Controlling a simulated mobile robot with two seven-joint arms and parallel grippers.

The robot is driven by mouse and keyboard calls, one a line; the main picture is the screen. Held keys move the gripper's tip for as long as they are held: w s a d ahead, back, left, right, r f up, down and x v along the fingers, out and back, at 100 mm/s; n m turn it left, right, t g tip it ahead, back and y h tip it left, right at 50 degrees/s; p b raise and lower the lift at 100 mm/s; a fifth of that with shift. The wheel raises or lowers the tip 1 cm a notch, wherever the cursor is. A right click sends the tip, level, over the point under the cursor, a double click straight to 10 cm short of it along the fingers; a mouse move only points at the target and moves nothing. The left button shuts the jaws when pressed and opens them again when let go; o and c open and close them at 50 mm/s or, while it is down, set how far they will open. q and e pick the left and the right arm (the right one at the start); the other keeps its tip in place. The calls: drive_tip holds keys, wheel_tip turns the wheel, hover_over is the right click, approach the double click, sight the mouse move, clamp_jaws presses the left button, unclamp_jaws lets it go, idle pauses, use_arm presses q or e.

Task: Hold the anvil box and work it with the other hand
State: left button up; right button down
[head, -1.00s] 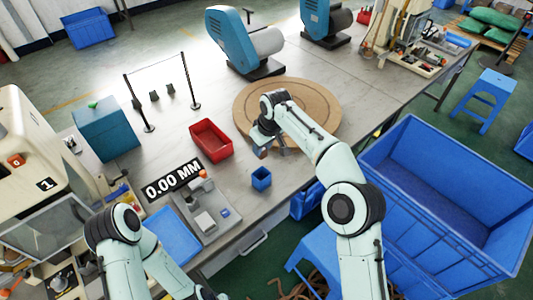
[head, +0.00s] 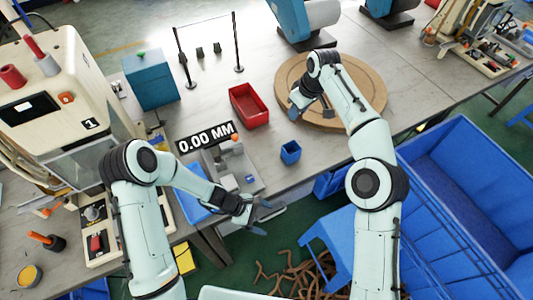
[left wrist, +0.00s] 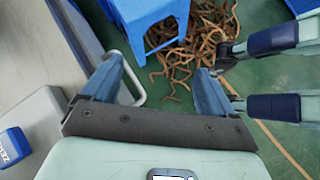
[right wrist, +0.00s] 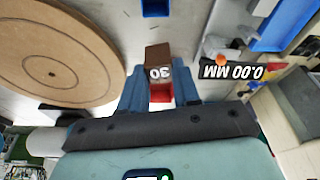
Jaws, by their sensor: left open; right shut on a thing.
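A brown block marked 30 (right wrist: 158,62) is between the fingertips of my right gripper (right wrist: 160,82) in the right wrist view. My right gripper is shut on it; whether this block is the anvil box I cannot tell. A red patch shows below the block. In the head view my right gripper (head: 308,106) is over the near left edge of the round wooden disc (head: 350,100). My left gripper (head: 265,217) is open and empty by the table's front edge. In the left wrist view its fingers (left wrist: 160,85) are spread over the floor.
A small blue box (head: 290,152) and a red bin (head: 248,105) stand on the table. A fixture (head: 232,165) with a 0.00 MM display (head: 207,137) is left. A blue stool (head: 335,240) and large blue crate (head: 470,200) stand in front.

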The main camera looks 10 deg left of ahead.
use_arm(q)
drive_tip(key=w+d+r+n+t+h, duration=0.2)
drive_tip(key=w+r+n+t, duration=0.15)
drive_tip(key=w+r, duration=0.35)
drive_tip(key=n+t, duration=0.5)
drive_tip(key=n, duration=0.1)
approach(297, 147)
drive_tip(key=x, duration=0.7)
drive_tip(key=shift+d, duration=0.1)
drive_tip(key=c, duration=1)
drive_tip(key=shift+c, duration=0.3)
use_arm(e)
wheel_tip(297, 147, down, 11)
drive_tip(key=d, duration=0.1)
drive_tip(key=shift+d, duration=0.4)
